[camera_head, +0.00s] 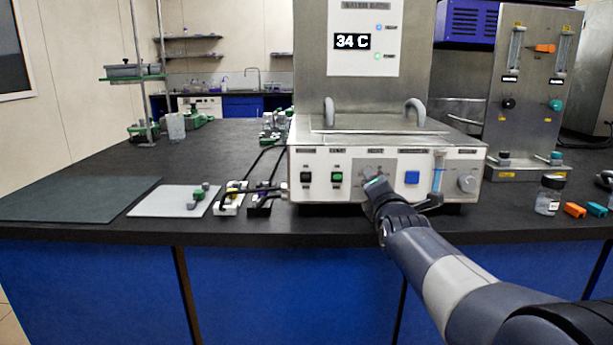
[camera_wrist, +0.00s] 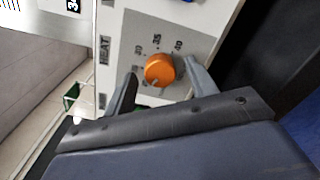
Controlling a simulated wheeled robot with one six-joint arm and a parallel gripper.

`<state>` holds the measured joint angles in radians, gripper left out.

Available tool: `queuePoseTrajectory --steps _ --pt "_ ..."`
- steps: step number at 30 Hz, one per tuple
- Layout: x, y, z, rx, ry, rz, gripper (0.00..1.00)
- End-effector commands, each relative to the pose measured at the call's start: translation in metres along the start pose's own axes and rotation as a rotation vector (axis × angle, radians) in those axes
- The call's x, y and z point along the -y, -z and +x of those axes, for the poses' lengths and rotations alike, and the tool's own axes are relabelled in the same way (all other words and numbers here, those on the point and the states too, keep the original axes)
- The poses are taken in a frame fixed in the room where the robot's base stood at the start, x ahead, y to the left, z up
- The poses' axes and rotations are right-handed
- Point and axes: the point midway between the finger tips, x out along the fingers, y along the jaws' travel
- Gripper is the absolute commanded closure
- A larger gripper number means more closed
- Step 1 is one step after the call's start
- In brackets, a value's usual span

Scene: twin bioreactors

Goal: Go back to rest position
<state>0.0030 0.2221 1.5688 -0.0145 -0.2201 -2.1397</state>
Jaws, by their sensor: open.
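My gripper (camera_head: 378,186) is at the front panel of the white heater unit (camera_head: 308,193), in front of the HEAT dial. In the wrist view its two fingers (camera_wrist: 160,74) are spread on either side of an orange knob (camera_wrist: 159,69). A gap shows between the left finger and the knob. In the head view my gripper hides most of the dial. My arm reaches in from the lower right. The display (camera_head: 352,41) above reads 34 C.
On the panel are a green switch (camera_head: 337,177), a blue button (camera_head: 412,177) and a grey knob (camera_head: 467,184). A small jar (camera_head: 549,195) and orange and teal pieces lie right. A pale mat (camera_head: 150,203) and black cables lie left. The dark bench (camera_head: 95,170) is mostly clear at left.

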Motion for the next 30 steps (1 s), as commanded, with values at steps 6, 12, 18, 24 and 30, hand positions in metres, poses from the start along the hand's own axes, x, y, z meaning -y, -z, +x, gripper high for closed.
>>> queuePoseTrajectory --steps 6,12,18,24,30 --pt "0.000 0.000 -0.003 0.000 0.000 -0.002 0.46" --pt "-0.001 -0.001 -0.023 0.001 -0.001 -0.006 0.46" --pt "-0.001 -0.001 -0.055 0.000 -0.001 -0.006 0.46" --pt "-0.001 -0.001 -0.086 0.001 -0.001 -0.006 0.46" --pt "0.001 0.001 -0.102 -0.001 0.001 -0.006 0.46"
